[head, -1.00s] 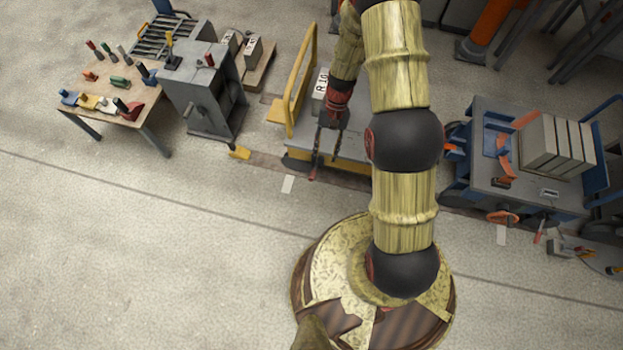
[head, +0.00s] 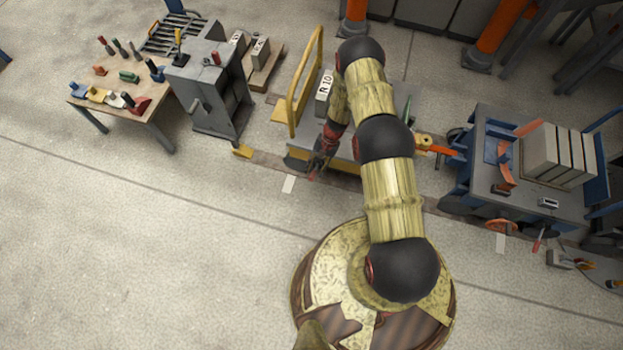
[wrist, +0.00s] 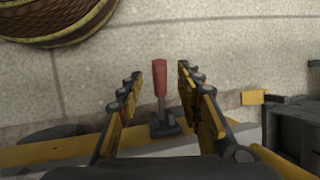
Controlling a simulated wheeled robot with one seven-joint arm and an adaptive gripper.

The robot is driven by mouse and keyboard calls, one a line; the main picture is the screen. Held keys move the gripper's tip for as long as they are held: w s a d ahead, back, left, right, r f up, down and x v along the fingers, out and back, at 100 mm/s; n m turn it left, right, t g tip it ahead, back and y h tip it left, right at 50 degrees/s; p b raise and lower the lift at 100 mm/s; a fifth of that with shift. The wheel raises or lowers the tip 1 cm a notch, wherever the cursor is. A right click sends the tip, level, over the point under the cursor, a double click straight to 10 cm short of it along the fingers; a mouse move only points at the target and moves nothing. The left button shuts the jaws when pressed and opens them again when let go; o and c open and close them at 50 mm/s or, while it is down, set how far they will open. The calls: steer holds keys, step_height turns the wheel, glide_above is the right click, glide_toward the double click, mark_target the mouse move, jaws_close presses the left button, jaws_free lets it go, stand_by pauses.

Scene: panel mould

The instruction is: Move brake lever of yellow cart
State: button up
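The yellow cart (head: 291,107) stands beyond my base in the head view, with a tall yellow handle frame on its left side. In the wrist view, the brake lever (wrist: 160,80) is a red grip on a grey stem and dark base at the cart's yellow edge (wrist: 40,154). It stands upright between my fingers. My gripper (wrist: 158,88) is open, one finger on each side of the lever, with gaps showing on both sides. In the head view my gripper (head: 318,163) is at the cart's near edge and largely hides the lever.
A grey block marked R 10 (head: 324,91) sits on the cart. A grey cabinet (head: 209,95) and a tool table (head: 118,104) stand left. A blue cart with pale slabs (head: 523,185) stands close on the right. The floor in front is clear.

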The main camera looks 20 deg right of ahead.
mark_target(312, 177)
steer(key=b+x, duration=0.2)
steer(key=x, duration=0.4)
steer(key=shift+c, duration=1.2)
jaws_close()
